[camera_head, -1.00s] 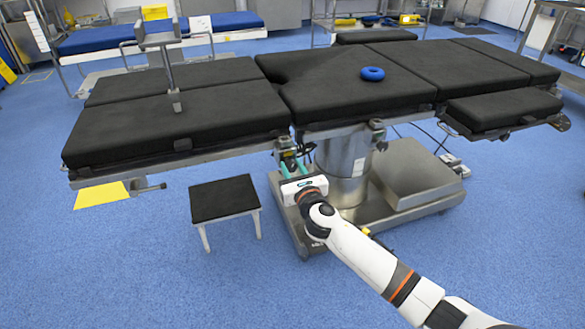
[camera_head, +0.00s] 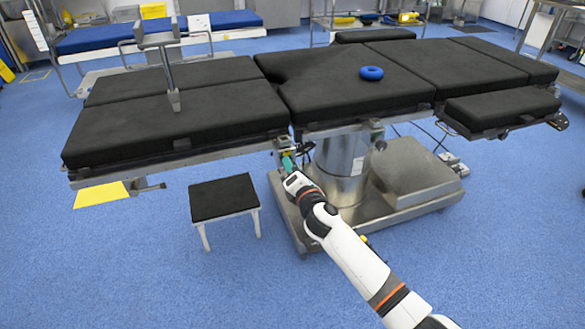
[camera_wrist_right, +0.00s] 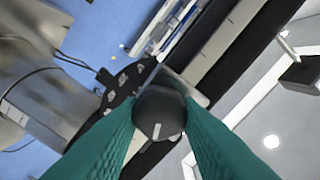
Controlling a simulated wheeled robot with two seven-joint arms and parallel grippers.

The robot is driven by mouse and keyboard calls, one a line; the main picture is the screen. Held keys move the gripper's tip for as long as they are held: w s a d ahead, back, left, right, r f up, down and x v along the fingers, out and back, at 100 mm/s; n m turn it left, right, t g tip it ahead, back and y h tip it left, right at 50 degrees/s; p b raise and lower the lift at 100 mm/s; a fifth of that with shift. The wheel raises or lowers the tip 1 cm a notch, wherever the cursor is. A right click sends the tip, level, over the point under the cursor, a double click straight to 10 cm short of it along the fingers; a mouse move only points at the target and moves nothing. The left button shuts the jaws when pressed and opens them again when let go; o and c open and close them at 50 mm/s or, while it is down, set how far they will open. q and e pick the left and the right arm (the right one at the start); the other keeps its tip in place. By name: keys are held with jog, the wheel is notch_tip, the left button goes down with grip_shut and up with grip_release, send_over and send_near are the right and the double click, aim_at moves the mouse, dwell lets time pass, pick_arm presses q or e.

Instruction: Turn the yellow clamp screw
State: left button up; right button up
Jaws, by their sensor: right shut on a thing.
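A dark round knob (camera_wrist_right: 158,108) with a pale mark on its face sits between the two green fingers of my right gripper (camera_wrist_right: 158,122) in the right wrist view. The fingers are shut on it from both sides. I see no yellow on this knob. In the head view my right gripper (camera_head: 288,165) is at the side rail of the operating table (camera_head: 180,152), just under the gap between two black pads. The knob is too small to tell there. My left gripper is not in view.
The steel column (camera_head: 343,165) and base (camera_head: 420,175) stand just right of my right gripper. A black-topped stool (camera_head: 223,196) is to the left. A yellow plate (camera_head: 101,195) hangs below the rail. A blue ring (camera_head: 372,73) lies on the table.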

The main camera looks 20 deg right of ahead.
pick_arm(q)
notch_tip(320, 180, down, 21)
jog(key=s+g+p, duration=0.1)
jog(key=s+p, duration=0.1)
jog(key=p, duration=0.5)
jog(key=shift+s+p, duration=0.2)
jog(key=shift+p, duration=0.2)
pick_arm(e)
jog(key=shift+a+f+m, duration=0.1)
jog(key=shift+f+m, duration=0.05)
jog(key=shift+m, duration=4.4)
jog(key=shift+f+m, duration=0.1)
jog(key=shift+m, duration=4.4)
jog(key=shift+a+f+m, duration=0.1)
jog(key=shift+f+m, duration=0.05)
jog(key=shift+m, duration=4.4)
jog(key=o, duration=1)
jog(key=shift+c, duration=0.2)
